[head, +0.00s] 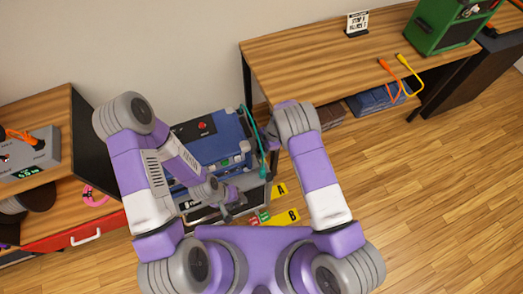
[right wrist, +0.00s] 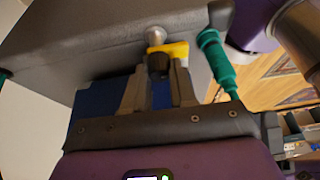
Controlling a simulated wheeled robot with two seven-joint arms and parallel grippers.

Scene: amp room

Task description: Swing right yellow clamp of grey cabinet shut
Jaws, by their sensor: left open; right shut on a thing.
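The grey cabinet (head: 252,192) stands low in the middle of the head view, largely hidden behind my arms. Its grey face (right wrist: 110,48) fills the upper part of the right wrist view. The yellow clamp (right wrist: 180,51) shows there beside a round metal knob and a dark piece. My right gripper (right wrist: 158,78) is shut on the clamp, its fingers on either side of the dark piece. In the head view my right gripper is mostly hidden behind its arm. My left gripper (head: 232,207) is open in front of the cabinet, low down, and seems empty.
A blue unit (head: 215,145) sits at the cabinet. A teal cable (head: 257,145) hangs beside it, and its teal plug (right wrist: 216,60) is close to my right gripper. Yellow labels A and B (head: 285,217) lie near the floor. A wooden desk (head: 320,70) stands behind right; floor at right is clear.

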